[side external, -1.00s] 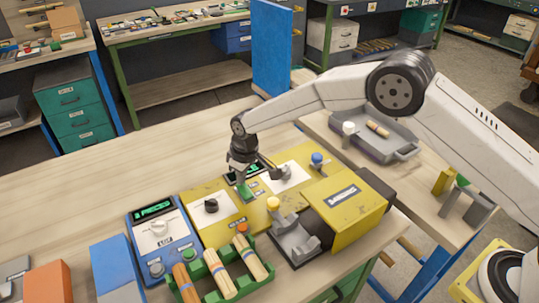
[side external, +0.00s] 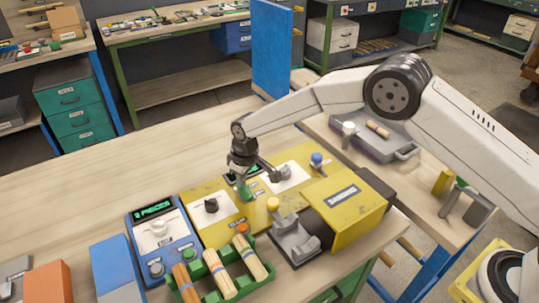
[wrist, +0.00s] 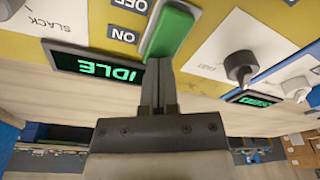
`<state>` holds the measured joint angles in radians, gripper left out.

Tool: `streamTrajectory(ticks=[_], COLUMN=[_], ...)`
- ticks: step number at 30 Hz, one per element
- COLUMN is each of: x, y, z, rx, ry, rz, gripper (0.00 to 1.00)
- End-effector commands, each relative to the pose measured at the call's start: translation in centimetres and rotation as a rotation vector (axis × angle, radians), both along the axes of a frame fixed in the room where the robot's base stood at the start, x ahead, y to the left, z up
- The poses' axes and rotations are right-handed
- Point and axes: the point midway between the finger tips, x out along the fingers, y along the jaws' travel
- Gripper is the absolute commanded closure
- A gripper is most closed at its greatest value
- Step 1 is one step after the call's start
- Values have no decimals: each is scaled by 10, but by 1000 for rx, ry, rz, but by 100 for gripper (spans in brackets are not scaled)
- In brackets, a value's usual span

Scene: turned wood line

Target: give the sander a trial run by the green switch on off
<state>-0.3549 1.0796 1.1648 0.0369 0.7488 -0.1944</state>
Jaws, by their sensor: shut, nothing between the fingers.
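The sander is a yellow machine (side external: 345,213) with a yellow control panel on the bench. Its green switch (wrist: 170,32) is a long rocker beside labels ON and OFF in the wrist view, and it also shows below my gripper in the side view (side external: 245,192). A display (wrist: 95,65) beside it reads IDLE, upside down in the wrist view. My gripper (wrist: 158,62) is shut and empty, with its fingertips at the ON end of the switch. I cannot tell whether they touch it, or which way the switch is tipped.
Dark knobs stand on white plates on both sides of the switch, one at the left (side external: 211,205). A blue control box (side external: 160,238) and a green tray (side external: 262,278) of turned handles stand close by.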

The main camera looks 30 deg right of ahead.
Motion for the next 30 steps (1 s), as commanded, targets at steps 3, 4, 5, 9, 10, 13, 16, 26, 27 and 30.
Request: streamTrajectory(ticks=[3, 4, 5, 9, 10, 13, 16, 26, 27, 30], x=[0, 0, 0, -1, -1, -1, -1, 0, 0, 0], y=[0, 0, 0, 0, 0, 0, 0, 0, 0, 0], z=[-2, -2, -2, -4, -5, -5, -3, 14, 17, 22], rx=[-1, -1, -1, -1, 0, -1, -2, -1, -1, -1], ry=[1, 1, 1, 2, 2, 3, 3, 1, 1, 1], rz=[0, 0, 0, 0, 0, 0, 0, 0, 0, 0], gripper=[100, 100, 100, 100, 100, 100, 100, 100, 100, 100])
